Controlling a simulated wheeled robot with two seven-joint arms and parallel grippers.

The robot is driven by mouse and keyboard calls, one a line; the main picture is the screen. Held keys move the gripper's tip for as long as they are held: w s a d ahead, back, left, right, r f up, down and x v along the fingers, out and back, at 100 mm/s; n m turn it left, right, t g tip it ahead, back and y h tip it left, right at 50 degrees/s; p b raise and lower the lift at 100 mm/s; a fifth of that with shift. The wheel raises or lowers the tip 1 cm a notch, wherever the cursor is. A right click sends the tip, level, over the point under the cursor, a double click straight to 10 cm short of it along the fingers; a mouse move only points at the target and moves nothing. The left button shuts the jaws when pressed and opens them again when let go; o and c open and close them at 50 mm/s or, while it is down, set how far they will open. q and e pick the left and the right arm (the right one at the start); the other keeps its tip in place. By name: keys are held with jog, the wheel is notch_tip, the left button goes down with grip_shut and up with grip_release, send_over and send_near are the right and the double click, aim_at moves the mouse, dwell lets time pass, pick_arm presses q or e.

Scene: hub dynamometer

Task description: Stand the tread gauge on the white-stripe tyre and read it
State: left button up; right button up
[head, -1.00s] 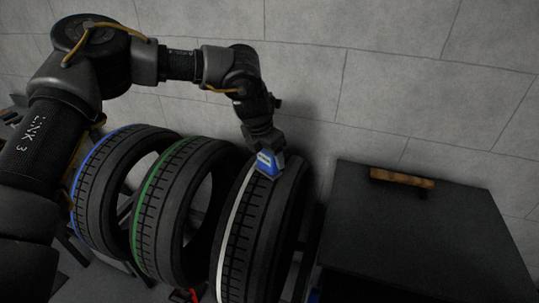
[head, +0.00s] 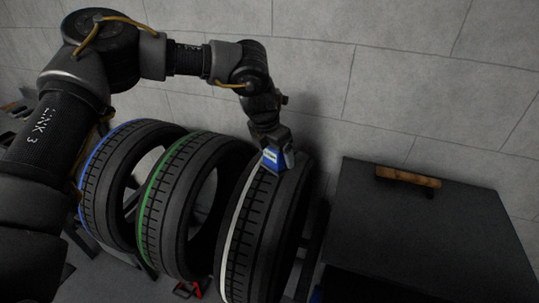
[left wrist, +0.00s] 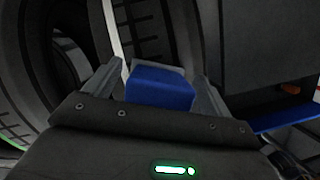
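The white-stripe tyre (head: 262,235) stands upright at the right end of a row of tyres. Its white stripe runs along the left edge of the tread, and part of the tyre also shows in the left wrist view (left wrist: 148,30). The blue tread gauge (head: 274,160), with a pale display face, is at the top of this tyre's tread. My left gripper (head: 272,150) is above it with its fingers on either side of the gauge (left wrist: 160,90), shut on it. Whether the gauge's foot touches the rubber is hidden. My right gripper is not in view.
A green-stripe tyre (head: 182,215) and a blue-stripe tyre (head: 108,190) stand to the left. A red object (head: 187,290) lies low between tyres. A grey wall (head: 400,75) is behind.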

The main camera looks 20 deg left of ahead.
pick_arm(q)
jog(key=shift+r, duration=0.45)
jog(key=b+v, duration=0.2)
jog(key=v, duration=0.8)
jog(key=shift+b, duration=0.3)
jog(key=shift+s+f, duration=0.1)
